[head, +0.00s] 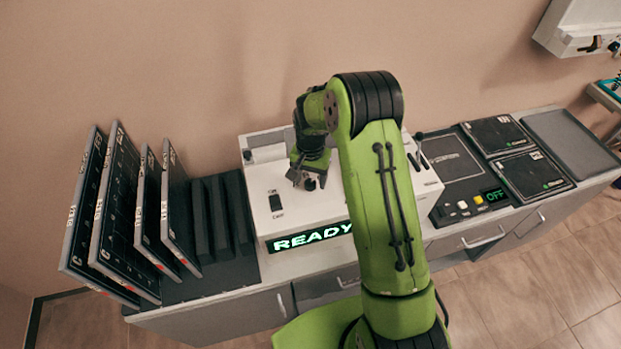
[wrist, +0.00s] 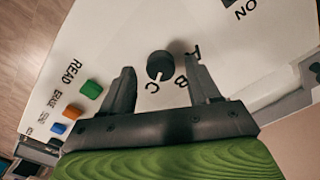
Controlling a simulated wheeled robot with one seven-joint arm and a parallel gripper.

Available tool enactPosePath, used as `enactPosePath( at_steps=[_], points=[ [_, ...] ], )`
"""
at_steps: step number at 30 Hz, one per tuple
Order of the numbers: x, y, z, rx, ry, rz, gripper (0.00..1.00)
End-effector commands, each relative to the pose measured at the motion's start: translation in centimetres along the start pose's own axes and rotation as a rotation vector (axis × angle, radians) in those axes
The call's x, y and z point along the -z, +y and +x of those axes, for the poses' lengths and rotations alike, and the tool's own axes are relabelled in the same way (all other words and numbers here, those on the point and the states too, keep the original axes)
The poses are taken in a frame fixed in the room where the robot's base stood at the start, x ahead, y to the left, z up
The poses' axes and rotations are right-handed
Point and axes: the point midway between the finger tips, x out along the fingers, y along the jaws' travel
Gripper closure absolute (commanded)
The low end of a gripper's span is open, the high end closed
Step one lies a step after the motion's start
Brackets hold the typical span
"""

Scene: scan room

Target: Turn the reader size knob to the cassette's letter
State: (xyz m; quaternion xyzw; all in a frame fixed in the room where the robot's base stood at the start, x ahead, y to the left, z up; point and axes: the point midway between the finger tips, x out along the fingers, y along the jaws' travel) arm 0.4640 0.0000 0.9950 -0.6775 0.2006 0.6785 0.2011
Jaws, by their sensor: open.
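The reader (head: 262,222) is a white box on the counter; its front display (head: 305,238) reads READY in green. In the wrist view the black round size knob (wrist: 160,63) sits on the white panel, with letters A, B and C printed around its edge. A small pale mark shows on the knob near the C side; its exact direction is hard to tell. My gripper (wrist: 161,75) is open, with one finger on each side of the knob and visible gaps. In the head view my gripper (head: 307,180) is over the reader top, and my arm hides much of the reader.
Several dark cassettes (head: 114,205) stand upright in a rack at the left; their labels are too small to read. Two more cassettes (head: 498,135) lie flat at the right, beside a display (head: 494,196) reading OFF. Green, orange and blue buttons (wrist: 91,89) sit left of my fingers.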

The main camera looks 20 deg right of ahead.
Motion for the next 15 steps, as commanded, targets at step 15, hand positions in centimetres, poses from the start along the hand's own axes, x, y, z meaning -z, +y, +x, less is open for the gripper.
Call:
enactPosePath(
  at_steps=[15],
  points=[
    [0.0,-0.02,0.83,0.001,0.001,-0.001,0.65]
  ],
)
